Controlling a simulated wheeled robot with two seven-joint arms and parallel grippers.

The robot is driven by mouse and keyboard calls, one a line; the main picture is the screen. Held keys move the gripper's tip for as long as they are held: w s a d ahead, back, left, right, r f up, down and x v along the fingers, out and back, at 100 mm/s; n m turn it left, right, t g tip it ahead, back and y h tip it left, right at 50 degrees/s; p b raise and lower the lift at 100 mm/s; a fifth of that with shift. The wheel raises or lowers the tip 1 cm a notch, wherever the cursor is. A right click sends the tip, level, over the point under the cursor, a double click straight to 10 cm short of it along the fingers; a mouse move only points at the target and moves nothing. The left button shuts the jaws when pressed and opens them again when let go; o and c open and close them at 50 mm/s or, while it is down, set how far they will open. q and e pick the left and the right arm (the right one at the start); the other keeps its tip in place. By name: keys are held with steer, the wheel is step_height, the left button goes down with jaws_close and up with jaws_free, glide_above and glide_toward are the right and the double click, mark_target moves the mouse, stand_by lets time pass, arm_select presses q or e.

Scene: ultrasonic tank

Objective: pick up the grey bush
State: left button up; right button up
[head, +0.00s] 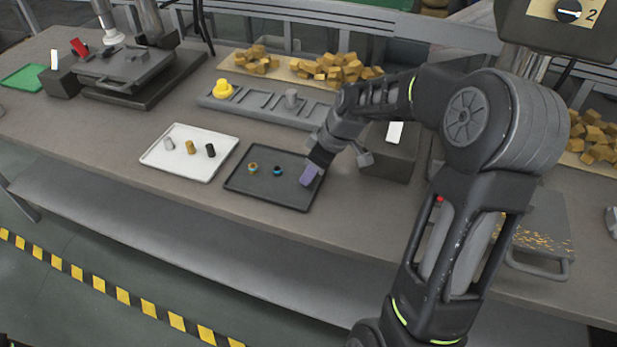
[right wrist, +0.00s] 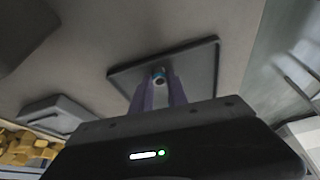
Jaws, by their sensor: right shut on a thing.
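My right gripper (head: 311,174) reaches down to the right end of the dark tray (head: 237,187). In the right wrist view its two purple fingers (right wrist: 159,92) are shut on a small round grey thing with a teal band, which looks like the grey bush (right wrist: 158,77). The fingers hide the bush in the head view. The dark tray also shows behind it in the right wrist view (right wrist: 203,52); I cannot tell whether the bush touches it. A brass-coloured bush (head: 252,168) and a black bush with blue (head: 277,170) stand on the tray. My left gripper is out of view.
A white tray (head: 150,158) with grey, brass and black cylinders lies left of the dark tray. A slotted grey rack (head: 255,101) behind holds a yellow piece and a grey peg. A dark box (head: 386,160) stands close right of the gripper. Free bench lies in front.

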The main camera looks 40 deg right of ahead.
jaws_close()
steer(key=shift+r, duration=0.1)
step_height(320, 180, up, 10)
stand_by(0.6)
stand_by(0.5)
